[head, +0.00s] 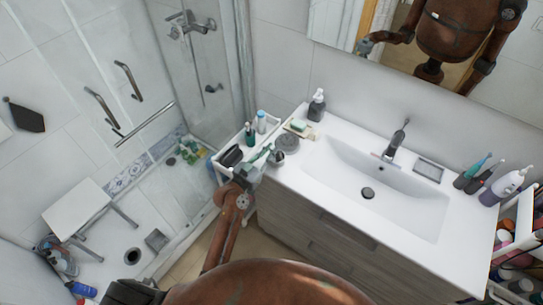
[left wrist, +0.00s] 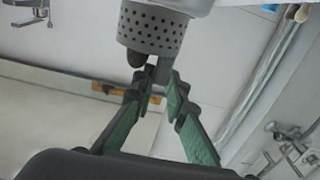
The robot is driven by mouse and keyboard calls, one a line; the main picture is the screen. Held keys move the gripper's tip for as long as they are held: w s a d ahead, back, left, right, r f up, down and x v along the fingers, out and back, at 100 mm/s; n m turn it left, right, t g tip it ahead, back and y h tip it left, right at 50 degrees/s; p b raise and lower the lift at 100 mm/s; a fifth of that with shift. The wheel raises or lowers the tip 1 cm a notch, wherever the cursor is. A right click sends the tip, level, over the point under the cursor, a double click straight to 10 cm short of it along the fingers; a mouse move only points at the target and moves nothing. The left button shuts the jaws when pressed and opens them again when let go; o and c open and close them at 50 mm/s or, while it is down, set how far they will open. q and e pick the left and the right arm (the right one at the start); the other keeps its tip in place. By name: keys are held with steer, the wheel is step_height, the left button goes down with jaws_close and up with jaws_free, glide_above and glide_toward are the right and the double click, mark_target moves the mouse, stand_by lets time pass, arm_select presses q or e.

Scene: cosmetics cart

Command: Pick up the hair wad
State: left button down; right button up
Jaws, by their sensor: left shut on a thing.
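My left gripper (head: 264,154) is beside a small grey cup (head: 278,158) at the left front corner of the sink counter. In the left wrist view the green-padded fingers (left wrist: 153,76) draw together at their tips, right at the dark end of a perforated grey cylinder (left wrist: 155,28). The tips are shut on a small dark thing there, mostly hidden by the fingers. I cannot tell whether it is the hair wad or part of the cylinder.
A white cart (head: 222,162) with bottles stands left of the counter (head: 300,175). A round grey thing (head: 287,142), a soap dish (head: 298,127) and a pump bottle (head: 317,105) stand close by. The sink (head: 400,205) is open to the right. A glass shower lies left.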

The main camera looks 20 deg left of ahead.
arm_select(q)
steer(key=shift+w+d+f, duration=0.2)
steer(key=shift+w+f, duration=0.05)
step_height(320, 180, down, 3)
steer(key=shift+f, duration=0.15)
steer(key=shift+f+b, duration=0.2)
steer(key=shift+b, duration=0.2)
steer(key=c, duration=1.9)
jaws_free()
steer(key=shift+r, duration=0.1)
steer(key=shift+c, duration=0.2)
steer(key=shift+r, duration=0.1)
